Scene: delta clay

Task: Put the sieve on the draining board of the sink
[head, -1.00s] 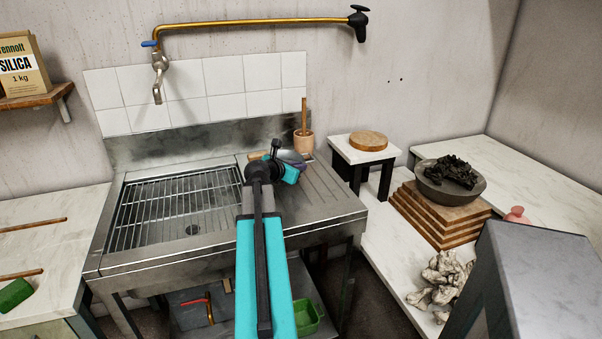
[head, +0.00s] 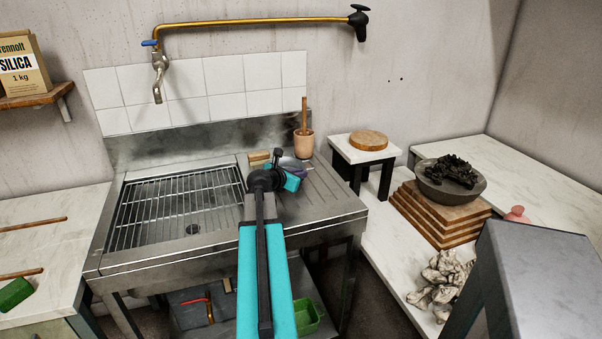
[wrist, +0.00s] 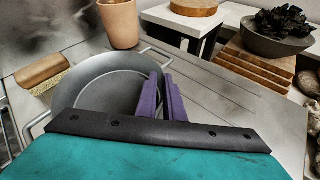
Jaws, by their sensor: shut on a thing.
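The sieve (wrist: 95,85) is a round grey bowl with wire loop handles, large in the wrist view. The purple fingers of my gripper (wrist: 168,98) are shut on its near right rim. In the head view my gripper (head: 297,172) is over the left part of the ribbed draining board (head: 325,192), and the sieve (head: 288,163) is mostly hidden behind it. The sieve looks level and low over the board. I cannot tell whether it touches the metal. The sink (head: 128,262) has a wire rack over its basin, left of the board.
A wooden brush (wrist: 42,72) lies left of the sieve. A clay pot (wrist: 120,22) with a wooden stick stands behind it. A small white stand (head: 345,152) is to the right. The front right of the draining board is clear.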

